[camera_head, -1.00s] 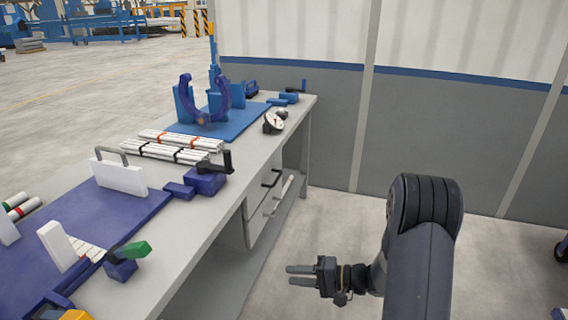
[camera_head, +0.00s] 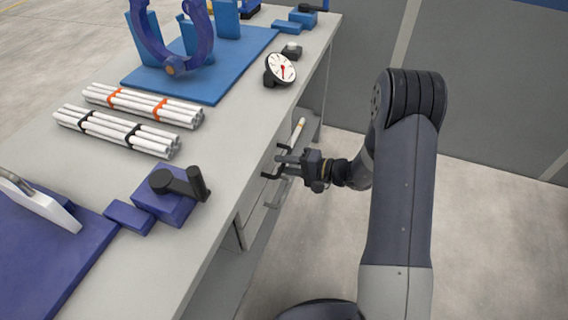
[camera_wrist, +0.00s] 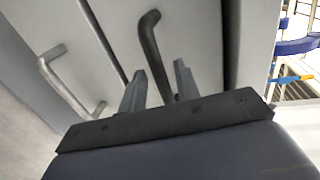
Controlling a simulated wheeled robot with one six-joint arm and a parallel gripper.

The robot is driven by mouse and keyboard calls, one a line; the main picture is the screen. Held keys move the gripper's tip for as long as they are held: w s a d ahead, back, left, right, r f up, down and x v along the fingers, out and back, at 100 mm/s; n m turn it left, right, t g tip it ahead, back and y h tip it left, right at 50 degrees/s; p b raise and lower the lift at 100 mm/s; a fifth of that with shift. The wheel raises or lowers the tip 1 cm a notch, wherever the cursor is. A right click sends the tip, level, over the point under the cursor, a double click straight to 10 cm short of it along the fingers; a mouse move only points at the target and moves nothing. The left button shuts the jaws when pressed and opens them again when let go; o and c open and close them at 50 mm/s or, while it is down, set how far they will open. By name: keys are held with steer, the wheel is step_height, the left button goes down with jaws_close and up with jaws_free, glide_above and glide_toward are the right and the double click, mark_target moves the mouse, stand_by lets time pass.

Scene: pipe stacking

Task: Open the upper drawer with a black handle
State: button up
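The black handle (camera_wrist: 151,45) of the upper drawer is a bent bar on a light grey drawer front (camera_wrist: 192,30). In the head view the handle (camera_head: 270,176) is partly hidden by my gripper (camera_head: 280,155), which is beside the drawers under the worktop edge. In the wrist view my gripper (camera_wrist: 160,72) has its two fingers apart, and the handle runs through the gap between them. I cannot tell whether either finger touches it. The upper drawer looks shut. A light grey handle (camera_wrist: 66,82) of the other drawer shows at left in the wrist view.
The workbench top (camera_head: 232,140) overhangs the drawers. On it are a blue clamp block (camera_head: 162,195), bundled white pipes (camera_head: 120,130), a dial gauge (camera_head: 281,69) and a blue fixture (camera_head: 195,65). Floor right of the bench (camera_head: 480,240) is clear.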

steer(key=shift+w+a, duration=0.25)
steer(key=shift+w, duration=0.25)
steer(key=shift+c, duration=0.4)
jaws_close()
steer(key=shift+s, duration=0.1)
